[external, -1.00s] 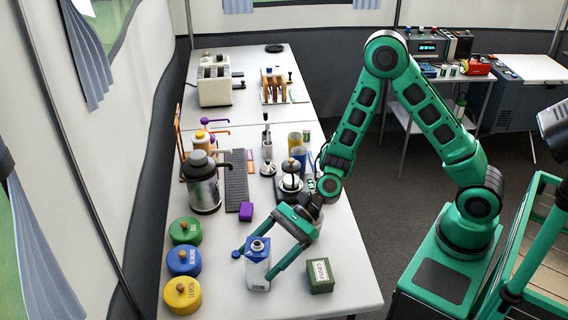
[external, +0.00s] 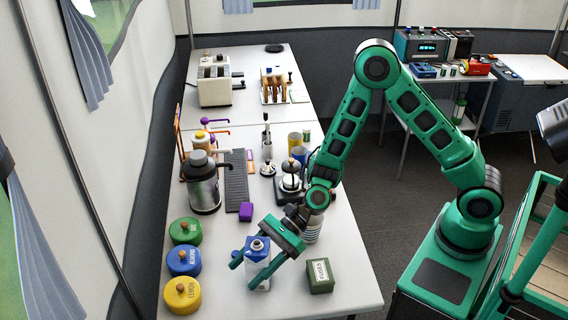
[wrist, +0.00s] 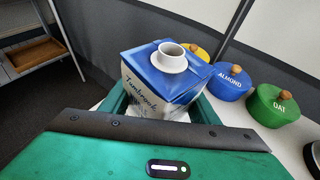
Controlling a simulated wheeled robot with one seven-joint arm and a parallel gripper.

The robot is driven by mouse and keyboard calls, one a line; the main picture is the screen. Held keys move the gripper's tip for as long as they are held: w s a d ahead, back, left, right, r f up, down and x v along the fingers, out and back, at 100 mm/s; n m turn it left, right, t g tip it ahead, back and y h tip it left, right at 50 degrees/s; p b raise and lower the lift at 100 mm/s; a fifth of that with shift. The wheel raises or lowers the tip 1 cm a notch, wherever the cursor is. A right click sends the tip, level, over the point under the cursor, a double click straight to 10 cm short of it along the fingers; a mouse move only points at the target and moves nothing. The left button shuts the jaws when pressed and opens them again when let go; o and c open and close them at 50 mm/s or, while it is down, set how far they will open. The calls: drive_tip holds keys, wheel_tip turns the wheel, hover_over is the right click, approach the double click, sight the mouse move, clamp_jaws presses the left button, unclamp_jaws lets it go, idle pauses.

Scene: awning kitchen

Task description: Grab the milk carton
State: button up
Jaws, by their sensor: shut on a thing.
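The milk carton (external: 257,252) is blue and white with a round white spout on top. It stands upright near the front of the white table in the external view. My gripper (external: 255,274) is around the carton, with a green finger on each side, and is shut on it. In the wrist view the carton (wrist: 162,80) fills the middle between the fingers, its blue top and spout towards the camera. Its lower part is hidden by my gripper.
A green box (external: 320,276) stands close to the right of the carton. Yellow (external: 182,296), blue (external: 183,261) and green (external: 185,232) lidded canisters line the left edge. The table's front edge is near.

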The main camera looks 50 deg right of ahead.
sight(248, 259)
drive_tip(key=shift+r, duration=0.2)
drive_tip(key=shift+r, duration=1.15)
drive_tip(key=shift+s+r, duration=0.15)
drive_tip(key=shift+r, duration=0.65)
drive_tip(key=s+a+r, duration=0.5)
drive_tip(key=s+r, duration=0.1)
drive_tip(key=s, duration=0.4)
drive_tip(key=shift+r, duration=0.3)
drive_tip(key=shift+a, duration=0.1)
